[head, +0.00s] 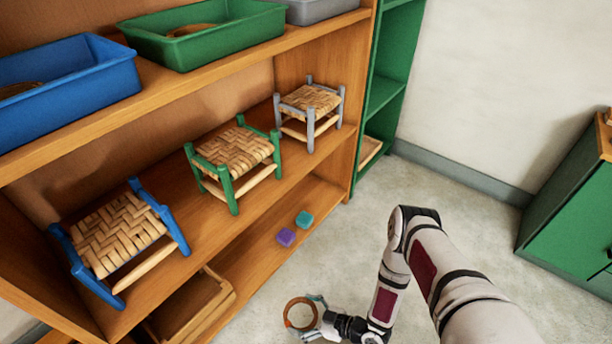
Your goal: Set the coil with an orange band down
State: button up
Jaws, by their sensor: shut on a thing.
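The coil with an orange band (287,308) is a thin brown ring in the head view, near the bottom centre. Its orange band shows on the lower left of the ring. My gripper (317,313) is shut on the right side of the coil and holds it in front of the shelf unit. The coil seems to be in the air over the pale floor, but its height is hard to tell. The fingertips are small and partly hidden by the coil.
A wooden shelf (282,194) holds blue (120,232), green (233,160) and grey (311,103) woven stools. Blue (95,112), green (225,40) and grey (318,9) trays stand above. Purple (286,237) and teal (304,219) blocks and a wooden tray (222,291) lie below. A green cabinet (575,215) stands right.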

jog(key=w+d+r+m+t+h, duration=0.1)
jog(key=w+d+r+m+t, duration=0.3)
jog(key=w+r, duration=0.9)
jog(key=w+d+r+m+t+h, duration=0.1)
jog(key=w+d+r+h, duration=0.15)
jog(key=w+r, duration=0.45)
jog(key=w+d+r+m+t+h, duration=0.1)
jog(key=w+d+r, duration=0.35)
jog(key=r, duration=0.35)
jog(key=d+r+m+t+h, duration=0.1)
jog(key=d+r+m+h, duration=0.25)
jog(key=r, duration=1.25)
jog(key=s+d+r+m+h+p, duration=0.1)
jog(key=s+r+p, duration=0.3)
jog(key=r+p, duration=0.6)
jog(key=s+d+r+m+h+p, duration=0.1)
jog(key=s+r+p, duration=0.3)
jog(key=r+p, duration=0.7)
jog(key=s+d+r+m+t+h+p, duration=0.1)
jog(key=s+r+p, duration=0.4)
jog(key=r+p, duration=0.5)
jog(key=shift+d+r+m+h, duration=0.35)
jog(key=shift+d+h, duration=0.25)
jog(key=shift+d, duration=0.5)
jog(key=shift+s+f, duration=0.1)
jog(key=shift+s, duration=0.05)
